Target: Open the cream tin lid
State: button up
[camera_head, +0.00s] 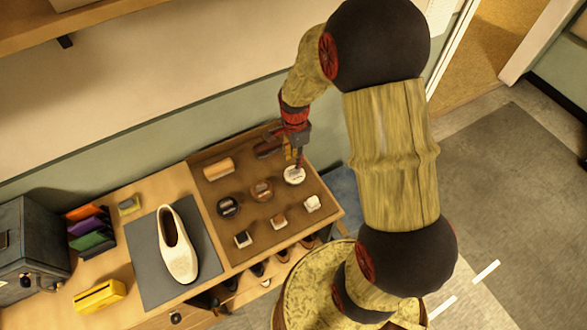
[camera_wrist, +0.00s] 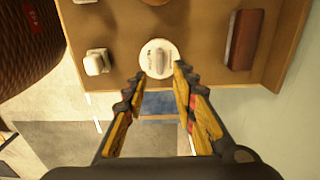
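A round white tin (camera_head: 294,174), which looks like the cream tin, sits on the brown tray (camera_head: 236,178) near its right side. In the wrist view the tin (camera_wrist: 149,47) shows a raised pale knob or key on its top and small dark marks. The lid appears to be on. My gripper (camera_head: 295,163) hangs over the tin and hides part of it in the head view. In the wrist view my gripper (camera_wrist: 155,77) is open and empty, its fingertips on either side near the tin's lower edge. I cannot tell whether they touch it.
A dark tin (camera_head: 228,207) and a brown tin (camera_head: 262,191) sit left of the white tin. A pale block-like item (camera_head: 312,203) is close below it; a dark brown brush (camera_wrist: 244,39) is to its right in the wrist view. A white shoe (camera_head: 177,246) lies on a grey mat.

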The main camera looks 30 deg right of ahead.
aim_at(295, 170)
notch_tip(295, 170, down, 7)
jog(key=shift+f, duration=0.15)
jog(key=shift+c, duration=0.4)
grip_shut()
dwell(0.7)
